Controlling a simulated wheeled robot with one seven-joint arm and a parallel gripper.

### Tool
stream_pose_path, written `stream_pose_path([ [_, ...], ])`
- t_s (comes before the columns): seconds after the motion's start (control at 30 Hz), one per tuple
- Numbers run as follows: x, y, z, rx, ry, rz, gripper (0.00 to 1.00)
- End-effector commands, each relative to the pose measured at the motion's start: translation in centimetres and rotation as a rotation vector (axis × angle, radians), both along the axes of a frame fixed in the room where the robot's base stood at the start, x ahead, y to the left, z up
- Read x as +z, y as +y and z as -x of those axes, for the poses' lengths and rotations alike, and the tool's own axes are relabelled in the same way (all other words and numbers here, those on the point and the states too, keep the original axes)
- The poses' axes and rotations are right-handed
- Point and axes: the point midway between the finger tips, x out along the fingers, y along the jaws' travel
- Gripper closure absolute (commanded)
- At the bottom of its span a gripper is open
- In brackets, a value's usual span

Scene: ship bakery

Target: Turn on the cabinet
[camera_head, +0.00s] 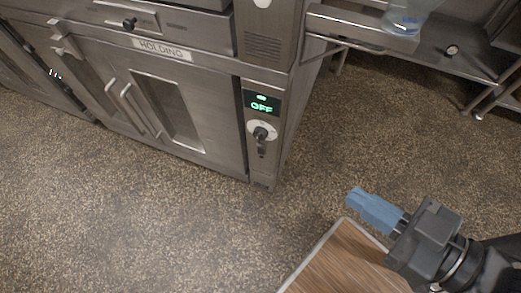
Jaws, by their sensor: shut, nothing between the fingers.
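A small display (262,104) there reads "OFF" in green. Below it is a round control knob (261,132) with a dark centre on a pale dial. My gripper (352,197) is at the lower right, with blue fingers shut and empty. It points left and is well apart from the knob.
A wood-topped surface (345,265) with a pale edge lies below my gripper. A steel table (440,55) with a clear bluish container (405,15) stands at the upper right. Speckled floor (150,215) is open in front of the cabinet.

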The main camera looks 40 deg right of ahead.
Motion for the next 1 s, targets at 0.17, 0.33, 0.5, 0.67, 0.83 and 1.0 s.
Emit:
stream_pose_path([
  [0.17, -1.9, 0.4, -0.4, 0.021, 0.024, 0.018, 1.00],
  [0.33, -9.1, 1.7, -1.6, 0.095, 0.134, 0.107, 1.00],
  [0.5, -18.3, 2.8, -3.4, 0.177, 0.291, 0.264, 1.00],
  [0.67, -25.8, 3.1, -5.5, 0.220, 0.425, 0.434, 1.00],
  [0.83, -32.2, 2.9, -8.2, 0.222, 0.548, 0.626, 1.00],
  [1.0, -36.6, 2.4, -11.4, 0.173, 0.646, 0.825, 1.00],
])
